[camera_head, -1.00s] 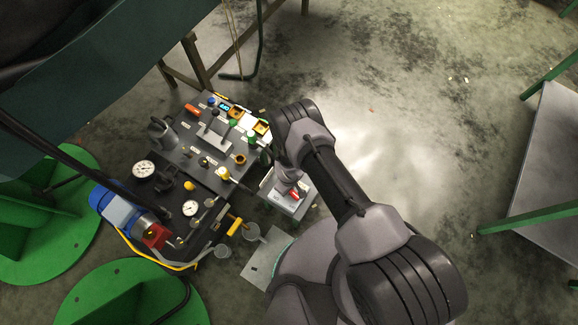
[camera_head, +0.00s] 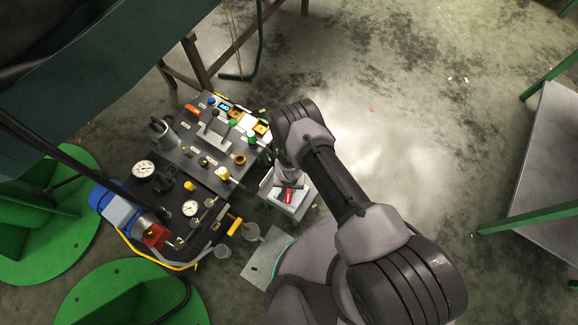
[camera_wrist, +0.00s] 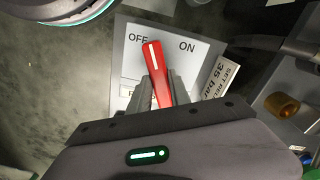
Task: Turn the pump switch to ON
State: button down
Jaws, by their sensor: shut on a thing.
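The pump switch is a red lever (camera_wrist: 157,72) with a white line, on a light panel (camera_wrist: 128,62) marked OFF at left and ON at right. The lever points up and slightly left, between the two marks and closer to OFF. My gripper (camera_wrist: 160,92) is shut on the lever, one grey finger on each side; the fingers hide its lower part. In the head view the red lever (camera_head: 287,196) shows on the small light box, with my gripper (camera_head: 287,182) at it.
The black equipment board (camera_head: 190,150) with gauges, knobs and cups lies left of the switch box. A pressure label (camera_wrist: 222,82) and an orange-brown fitting (camera_wrist: 282,105) are at right in the wrist view.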

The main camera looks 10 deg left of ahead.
jog(key=m, duration=0.5)
jog(key=shift+m, duration=0.3)
dwell(0.4)
jog(key=c, duration=1.2)
grip_release()
notch_tip(320, 180, up, 17)
jog(key=p, duration=1.7)
jog(key=shift+r, duration=0.15)
